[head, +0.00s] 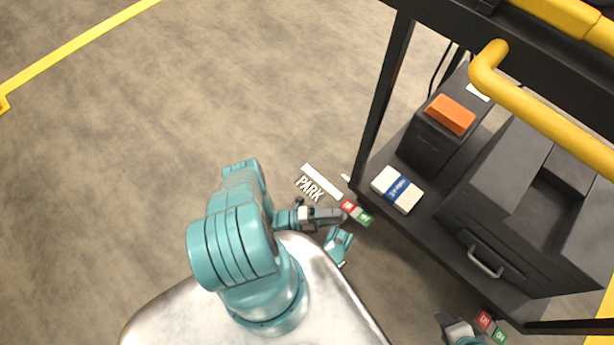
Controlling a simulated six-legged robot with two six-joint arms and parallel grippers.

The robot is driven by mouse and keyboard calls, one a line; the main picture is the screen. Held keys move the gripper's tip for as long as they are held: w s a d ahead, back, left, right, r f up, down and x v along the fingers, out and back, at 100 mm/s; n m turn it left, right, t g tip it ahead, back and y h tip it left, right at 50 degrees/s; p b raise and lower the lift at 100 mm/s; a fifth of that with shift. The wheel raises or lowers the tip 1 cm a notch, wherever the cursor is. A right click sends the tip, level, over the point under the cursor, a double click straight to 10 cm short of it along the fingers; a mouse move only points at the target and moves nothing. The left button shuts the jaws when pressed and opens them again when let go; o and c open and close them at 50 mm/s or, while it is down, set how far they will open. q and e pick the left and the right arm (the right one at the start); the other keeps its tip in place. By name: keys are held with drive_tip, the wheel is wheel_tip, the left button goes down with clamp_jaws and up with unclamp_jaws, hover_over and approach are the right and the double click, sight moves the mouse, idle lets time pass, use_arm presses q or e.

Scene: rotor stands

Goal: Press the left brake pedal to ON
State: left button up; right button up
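The left brake pedal's red-and-green label (356,212) lies low at the near left corner of the black stand. My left gripper (330,215) reaches in from the left, its tip just beside the red half of the label. The pedal itself is hard to tell from the gripper and may be hidden by it. I cannot see a gap between the fingers, nor whether they touch the pedal. A second red-and-green label (491,328) sits at the bottom right. Teal and grey parts stand beside it; I cannot tell that they are my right gripper.
The black stand (385,100) fills the right side, with a yellow rail (550,115). Its shelf holds a dark box with an orange block (450,114), a blue-and-white pack (398,189) and a dark case (530,210). White PARK lettering (310,188) marks the floor. The left floor is clear.

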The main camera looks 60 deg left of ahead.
use_arm(q)
drive_tip(key=v, duration=0.9)
